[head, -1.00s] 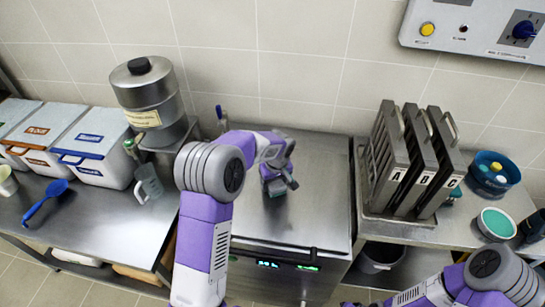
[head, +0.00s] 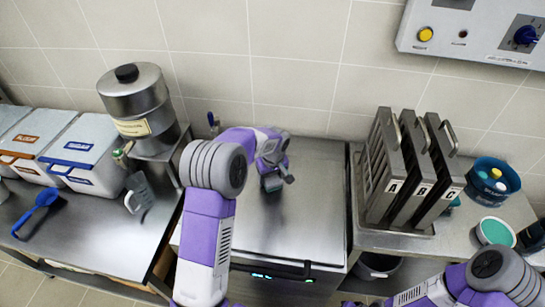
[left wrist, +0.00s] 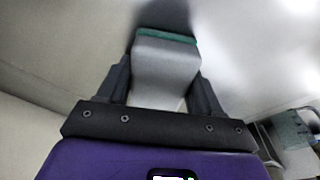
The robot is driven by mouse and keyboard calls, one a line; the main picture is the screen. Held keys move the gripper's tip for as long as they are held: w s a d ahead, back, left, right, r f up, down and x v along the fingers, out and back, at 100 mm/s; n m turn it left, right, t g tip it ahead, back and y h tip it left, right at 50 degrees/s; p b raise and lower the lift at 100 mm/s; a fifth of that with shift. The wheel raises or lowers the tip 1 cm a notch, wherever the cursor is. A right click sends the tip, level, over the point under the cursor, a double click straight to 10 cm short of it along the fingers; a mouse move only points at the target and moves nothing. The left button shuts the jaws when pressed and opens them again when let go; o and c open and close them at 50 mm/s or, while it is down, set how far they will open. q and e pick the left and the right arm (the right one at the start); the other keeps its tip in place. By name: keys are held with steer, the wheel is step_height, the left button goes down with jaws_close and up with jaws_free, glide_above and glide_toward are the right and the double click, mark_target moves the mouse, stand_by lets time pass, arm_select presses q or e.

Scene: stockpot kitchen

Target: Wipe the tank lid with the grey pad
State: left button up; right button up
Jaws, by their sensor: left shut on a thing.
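The tank lid (head: 312,205) is a flat, shiny steel surface in the middle of the head view, against the wall.
A rack (head: 372,225) with lettered steel plates stands right of the lid, near a blue tub (head: 493,180) and a teal-filled bowl (head: 494,232).

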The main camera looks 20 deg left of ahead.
arm_select(q)
step_height(320, 180, up, 2)
steer(key=shift+w+r, duration=0.1)
steer(key=shift+w, duration=0.05)
steer(key=shift+s+r+p, duration=0.35)
steer(key=shift+r+p, duration=0.45)
step_height(320, 180, up, 2)
steer(key=shift+w+r+p, duration=0.1)
steer(key=shift+p, duration=0.7)
steer(key=shift+r+p, duration=0.75)
steer(key=shift+r, duration=0.25)
steer(key=shift+d+f, duration=0.1)
